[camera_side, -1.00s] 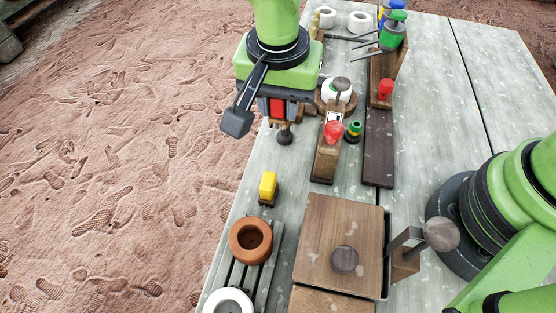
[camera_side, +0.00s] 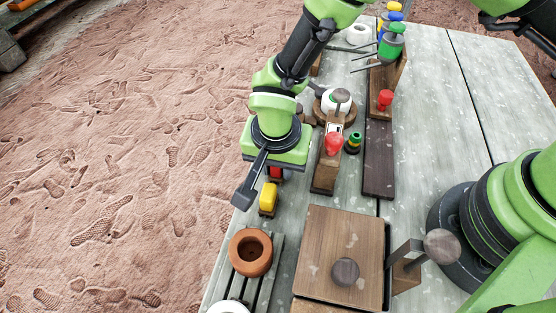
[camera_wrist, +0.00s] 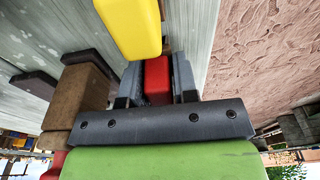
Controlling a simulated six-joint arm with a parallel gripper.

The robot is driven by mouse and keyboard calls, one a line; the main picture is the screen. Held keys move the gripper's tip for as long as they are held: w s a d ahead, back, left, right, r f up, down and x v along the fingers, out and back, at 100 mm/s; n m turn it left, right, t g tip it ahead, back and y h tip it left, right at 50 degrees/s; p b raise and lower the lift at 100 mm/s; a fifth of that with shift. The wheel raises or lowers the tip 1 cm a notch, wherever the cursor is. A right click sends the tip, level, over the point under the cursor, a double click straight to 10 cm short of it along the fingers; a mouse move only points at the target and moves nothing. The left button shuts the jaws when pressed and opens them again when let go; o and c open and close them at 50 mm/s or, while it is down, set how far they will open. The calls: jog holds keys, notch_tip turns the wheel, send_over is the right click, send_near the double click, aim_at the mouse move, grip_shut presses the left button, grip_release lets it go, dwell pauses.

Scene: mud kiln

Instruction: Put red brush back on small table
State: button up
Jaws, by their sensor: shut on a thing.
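My gripper (camera_wrist: 157,88) points down and is shut on the red brush (camera_wrist: 157,80), whose red block shows between the fingers in the wrist view. In the side view a bit of the red brush (camera_side: 275,172) shows under my wrist, low over the grey plank table (camera_side: 232,226); whether it touches the top cannot be told. The yellow brush (camera_side: 268,197) stands just in front of the red one, and it also shows large in the wrist view (camera_wrist: 130,22). My fingertips are hidden in the side view. I cannot tell which surface is the small table.
A wooden block (camera_side: 327,176) with a red knob (camera_side: 333,144) stands right of my gripper. A clay pot (camera_side: 250,252) sits on a slatted rack (camera_side: 272,269) nearer the camera. A wooden box (camera_side: 344,238) stands right of it. The table's left edge is close.

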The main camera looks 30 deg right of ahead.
jog(key=o, duration=0.9)
jog(key=shift+f, duration=0.1)
